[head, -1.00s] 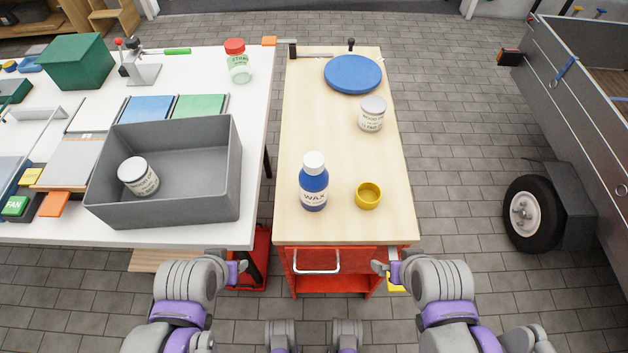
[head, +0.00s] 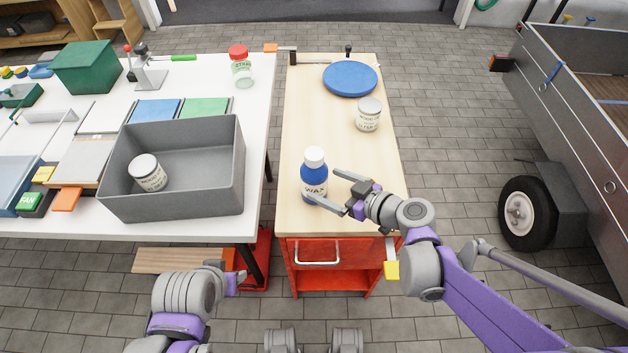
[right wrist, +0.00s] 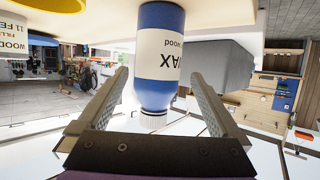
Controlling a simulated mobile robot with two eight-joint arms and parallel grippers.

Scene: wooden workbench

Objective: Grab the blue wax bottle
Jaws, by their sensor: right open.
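The blue wax bottle (head: 314,184) with a white cap stands upright near the front of the wooden cart top. My right gripper (head: 335,192) is open, just right of the bottle, its fingers pointing at it. In the right wrist view the bottle (right wrist: 160,60) appears upside down between the spread fingers (right wrist: 158,95), with neither finger clearly touching it. My left gripper (head: 232,278) hangs low in front of the white table, holding nothing visible; its jaw gap cannot be made out.
A white-labelled can (head: 368,115) and a blue disc (head: 350,79) stand farther back. A grey bin (head: 225,205) with a can (head: 148,173) is left.

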